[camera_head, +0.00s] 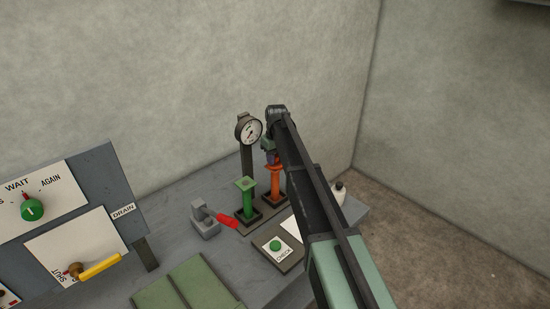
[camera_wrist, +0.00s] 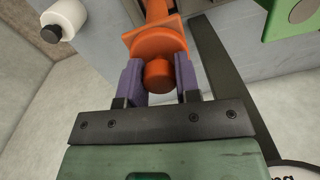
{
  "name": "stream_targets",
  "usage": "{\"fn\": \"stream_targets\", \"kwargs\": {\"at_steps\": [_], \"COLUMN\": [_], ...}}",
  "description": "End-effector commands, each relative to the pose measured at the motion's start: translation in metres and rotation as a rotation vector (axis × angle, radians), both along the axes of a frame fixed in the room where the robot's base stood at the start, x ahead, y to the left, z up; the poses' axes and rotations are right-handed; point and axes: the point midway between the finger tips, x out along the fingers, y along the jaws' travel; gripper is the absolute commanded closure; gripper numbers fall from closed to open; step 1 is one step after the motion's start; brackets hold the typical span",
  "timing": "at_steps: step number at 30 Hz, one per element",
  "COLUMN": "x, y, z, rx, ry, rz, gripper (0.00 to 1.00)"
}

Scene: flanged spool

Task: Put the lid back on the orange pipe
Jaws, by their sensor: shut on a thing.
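The orange pipe (camera_head: 275,183) stands upright on a dark square base, its top partly hidden by my arm. In the wrist view the pipe (camera_wrist: 158,9) runs away behind a broad orange plate. An orange lid with a round knob (camera_wrist: 157,75) sits between the purple fingers of my gripper (camera_wrist: 157,84), which is shut on it. The lid lines up roughly with the pipe's top; I cannot tell whether it is seated or just above. In the head view my gripper (camera_head: 270,154) is over the pipe, its fingers mostly hidden.
A green flanged pipe (camera_head: 248,199) stands left of the orange one. A dial gauge (camera_head: 249,129) rises behind. A grey block (camera_head: 204,220), a red-handled item (camera_head: 226,221) and a CHECK button (camera_head: 275,245) lie nearby. A white bottle (camera_wrist: 64,20) stands on the other side.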

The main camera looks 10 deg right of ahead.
Motion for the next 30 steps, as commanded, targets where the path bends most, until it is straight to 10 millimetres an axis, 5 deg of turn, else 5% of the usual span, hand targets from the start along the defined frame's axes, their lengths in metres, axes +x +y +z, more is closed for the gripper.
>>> {"fn": "stream_targets", "kwargs": {"at_steps": [23, 24, 30], "x": [0.0, 0.0, 0.0], "y": [0.0, 0.0, 0.0], "z": [-0.002, -0.002, -0.002], "rx": [0.0, 0.0, 0.0], "ry": [0.0, 0.0, 0.0], "rz": [0.0, 0.0, 0.0], "gripper": [0.92, 0.67, 0.4]}}
